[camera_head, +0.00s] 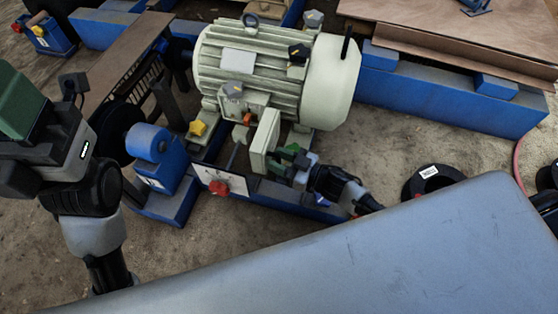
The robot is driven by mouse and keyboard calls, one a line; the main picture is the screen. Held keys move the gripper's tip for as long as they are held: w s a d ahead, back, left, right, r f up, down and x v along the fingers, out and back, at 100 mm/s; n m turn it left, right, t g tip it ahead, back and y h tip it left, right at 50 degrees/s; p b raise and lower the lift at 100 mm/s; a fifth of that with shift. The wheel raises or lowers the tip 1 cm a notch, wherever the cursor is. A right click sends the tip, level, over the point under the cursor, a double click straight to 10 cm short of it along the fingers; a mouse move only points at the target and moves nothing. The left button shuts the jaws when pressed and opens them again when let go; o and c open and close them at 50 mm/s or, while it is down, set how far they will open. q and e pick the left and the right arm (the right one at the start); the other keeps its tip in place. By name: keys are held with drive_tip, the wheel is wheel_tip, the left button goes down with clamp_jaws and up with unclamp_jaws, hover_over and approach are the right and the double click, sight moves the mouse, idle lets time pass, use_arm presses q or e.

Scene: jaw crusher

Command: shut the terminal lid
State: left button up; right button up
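The large pale-green motor (270,72) stands on a blue frame. Its terminal box (243,107) is on the near side, and the terminal lid (264,139), a pale-green plate, stands swung out from it, open. My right gripper (282,157) is low at the right side of the lid, close to its outer face; I cannot tell whether it touches. Its fingers are small and partly hidden, so their opening is unclear. My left arm is at the left edge, and its green and black end (40,118) is away from the motor. Its fingertips cannot be made out clearly.
A blue bearing block (155,160) stands left of the motor. A red knob (219,187) is on the front frame rail. A grey surface (370,260) fills the lower right.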

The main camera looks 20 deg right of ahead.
clamp_jaws()
drive_tip(key=shift+w, duration=0.1)
drive_tip(key=shift+a, duration=0.1)
idle(0.3)
